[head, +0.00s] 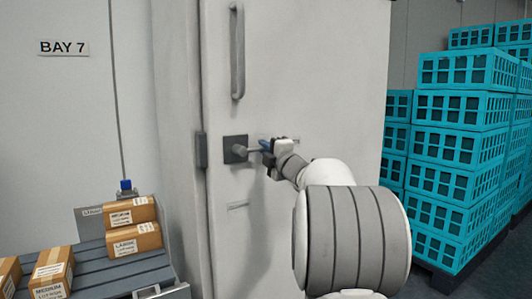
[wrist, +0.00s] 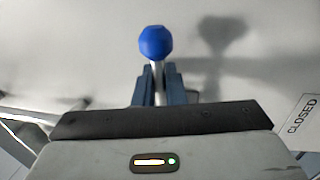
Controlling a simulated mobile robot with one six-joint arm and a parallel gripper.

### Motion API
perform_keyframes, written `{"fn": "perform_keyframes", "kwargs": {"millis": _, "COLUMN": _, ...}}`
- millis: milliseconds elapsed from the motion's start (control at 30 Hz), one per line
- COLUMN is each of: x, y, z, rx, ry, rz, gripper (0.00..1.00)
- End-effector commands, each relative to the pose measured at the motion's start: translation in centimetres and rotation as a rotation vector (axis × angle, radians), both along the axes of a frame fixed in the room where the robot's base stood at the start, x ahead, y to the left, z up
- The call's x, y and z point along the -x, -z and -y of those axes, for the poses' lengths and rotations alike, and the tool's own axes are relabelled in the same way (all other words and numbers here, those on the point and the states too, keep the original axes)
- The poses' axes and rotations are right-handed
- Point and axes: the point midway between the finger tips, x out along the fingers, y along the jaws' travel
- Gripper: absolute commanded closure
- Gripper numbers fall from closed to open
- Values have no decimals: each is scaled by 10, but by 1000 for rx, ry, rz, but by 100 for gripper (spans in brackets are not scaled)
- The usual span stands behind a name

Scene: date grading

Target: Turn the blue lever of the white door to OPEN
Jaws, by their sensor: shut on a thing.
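The white door (head: 290,60) fills the middle of the head view. Its lever has a dark square mounting plate (head: 235,149) and a grey shaft that points right, roughly level. In the wrist view the lever's blue knob (wrist: 156,42) stands just beyond the fingertips, with the thin shaft running between the fingers. My gripper (wrist: 158,85) is shut on the lever shaft. In the head view my gripper (head: 268,147) is at the lever's right end and partly covers the blue part. A CLOSED label (wrist: 301,116) is at the right edge of the wrist view. No OPEN label is readable.
A grey vertical handle (head: 238,50) is above the lever. A small unreadable plate (head: 238,206) is below it. A slatted grey bench (head: 105,268) with several boxes is at lower left. Stacked turquoise crates (head: 450,145) stand right of the door.

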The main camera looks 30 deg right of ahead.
Motion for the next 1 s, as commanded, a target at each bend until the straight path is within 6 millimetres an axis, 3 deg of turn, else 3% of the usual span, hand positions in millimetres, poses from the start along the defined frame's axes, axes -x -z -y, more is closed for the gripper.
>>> {"fn": "perform_keyframes", "kwargs": {"millis": 367, "x": 0, "y": -2, "z": -1, "rx": 8, "ry": -1, "rz": 3, "gripper": 100}}
{"fn": "perform_keyframes", "kwargs": {"millis": 400, "x": 0, "y": -2, "z": -1, "rx": 9, "ry": -2, "rz": 3, "gripper": 88}}
{"fn": "perform_keyframes", "kwargs": {"millis": 600, "x": 0, "y": -2, "z": -1, "rx": 7, "ry": -2, "rz": 2, "gripper": 73}}
{"fn": "perform_keyframes", "kwargs": {"millis": 867, "x": 3, "y": -1, "z": 0, "rx": 6, "ry": 0, "rz": 2, "gripper": 73}}
{"fn": "perform_keyframes", "kwargs": {"millis": 1000, "x": 20, "y": 1, "z": 1, "rx": 7, "ry": 1, "rz": 2, "gripper": 73}}
